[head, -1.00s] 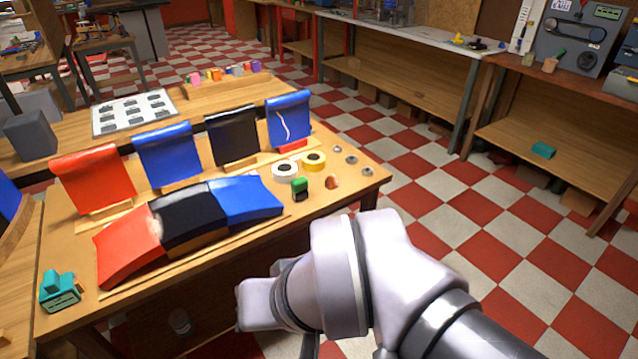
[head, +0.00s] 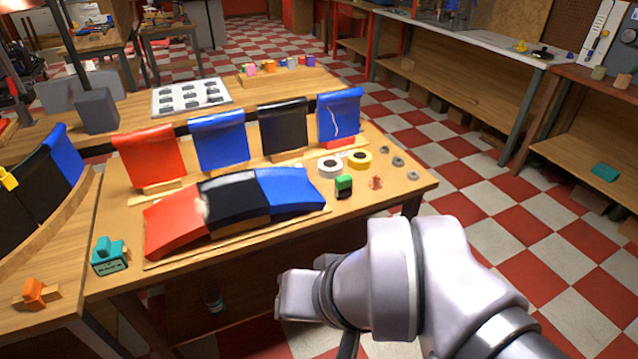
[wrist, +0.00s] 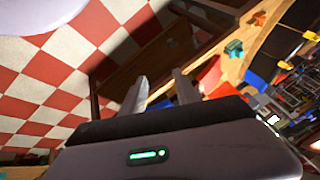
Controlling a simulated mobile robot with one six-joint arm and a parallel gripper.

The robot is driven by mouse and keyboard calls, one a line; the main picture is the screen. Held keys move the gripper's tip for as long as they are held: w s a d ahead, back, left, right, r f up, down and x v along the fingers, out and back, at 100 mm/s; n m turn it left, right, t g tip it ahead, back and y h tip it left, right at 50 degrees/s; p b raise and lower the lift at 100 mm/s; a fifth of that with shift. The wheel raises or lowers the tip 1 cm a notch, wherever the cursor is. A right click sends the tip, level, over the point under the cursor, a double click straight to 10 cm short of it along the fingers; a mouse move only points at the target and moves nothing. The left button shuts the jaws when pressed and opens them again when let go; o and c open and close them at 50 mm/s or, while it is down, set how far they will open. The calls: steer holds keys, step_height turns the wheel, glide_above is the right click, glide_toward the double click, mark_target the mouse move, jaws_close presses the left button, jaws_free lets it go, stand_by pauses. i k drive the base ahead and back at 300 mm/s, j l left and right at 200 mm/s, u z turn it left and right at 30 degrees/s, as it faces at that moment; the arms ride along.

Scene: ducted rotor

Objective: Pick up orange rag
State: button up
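No thing is plainly a rag in these views. A small crumpled orange-red lump (head: 376,183) lies on the table's right part, beside a green-topped black block. A separate small orange object (head: 35,293) sits on the left table; its shape looks stiff, like a tool or block. An orange patch (wrist: 258,18) also shows near the top of the wrist view. My gripper (wrist: 160,78) is open, its two fingers apart with nothing between them. In the head view my arm hides the gripper's fingers.
The middle table (head: 112,283) holds red, black and blue draped panels, two tape rolls (head: 330,165), metal rings and a teal tool (head: 110,256). A curved panel stand (head: 50,225) is on the left table. Checkered floor (head: 480,215) at right is open.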

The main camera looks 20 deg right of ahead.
mark_target(376, 182)
steer(key=i+l+z, duration=0.25)
steer(key=i+z, duration=0.55)
steer(key=i, duration=0.2)
steer(key=i+z, duration=0.4)
steer(key=i+j, duration=0.05)
steer(key=i, duration=0.05)
